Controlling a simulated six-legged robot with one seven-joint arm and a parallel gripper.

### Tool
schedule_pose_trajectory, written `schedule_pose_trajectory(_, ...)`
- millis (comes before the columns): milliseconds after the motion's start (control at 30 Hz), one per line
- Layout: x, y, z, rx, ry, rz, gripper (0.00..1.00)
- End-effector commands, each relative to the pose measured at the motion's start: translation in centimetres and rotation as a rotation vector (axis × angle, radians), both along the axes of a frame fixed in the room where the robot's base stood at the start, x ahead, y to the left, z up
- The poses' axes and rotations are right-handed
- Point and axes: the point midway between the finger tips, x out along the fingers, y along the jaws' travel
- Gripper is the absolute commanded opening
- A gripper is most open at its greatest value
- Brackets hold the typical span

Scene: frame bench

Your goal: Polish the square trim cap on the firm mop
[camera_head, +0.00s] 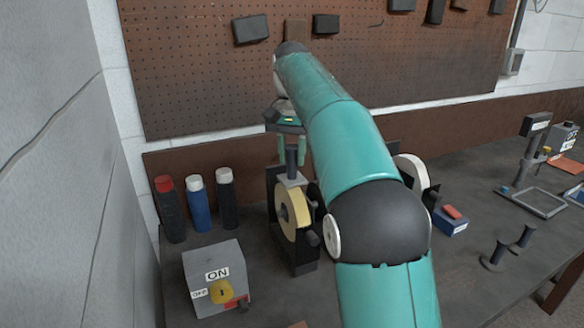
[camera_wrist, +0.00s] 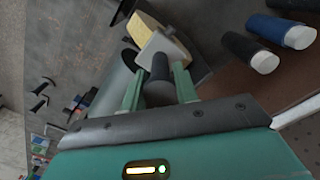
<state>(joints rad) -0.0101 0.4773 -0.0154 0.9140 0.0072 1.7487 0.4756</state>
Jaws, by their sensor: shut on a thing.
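My gripper (camera_head: 291,155) is shut on a dark round handle (camera_wrist: 158,88) that carries the pale grey square trim cap (camera_wrist: 160,48) at its far end. In the head view the cap (camera_head: 291,180) is just above the top rim of a yellow mop wheel (camera_head: 296,213) on a dark stand. The wrist view also shows the yellow wheel (camera_wrist: 146,32) right behind the cap. I cannot tell whether they touch. A white wheel (camera_head: 413,168) stands farther right, partly hidden by my arm. Which wheel is the firm one is not marked.
A small blue block (camera_head: 450,224), dark pegs (camera_head: 508,247) and a frame stand (camera_head: 540,203) are at right.

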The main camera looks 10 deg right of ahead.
Motion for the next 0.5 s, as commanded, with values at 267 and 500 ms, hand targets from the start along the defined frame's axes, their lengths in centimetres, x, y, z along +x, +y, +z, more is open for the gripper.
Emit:
schedule_pose_trajectory(267,-0.02,0.01,-0.52,0.000,0.001,0.000,0.05)
schedule_pose_trajectory(500,-0.02,0.01,-0.93,0.000,0.000,0.000,0.05)
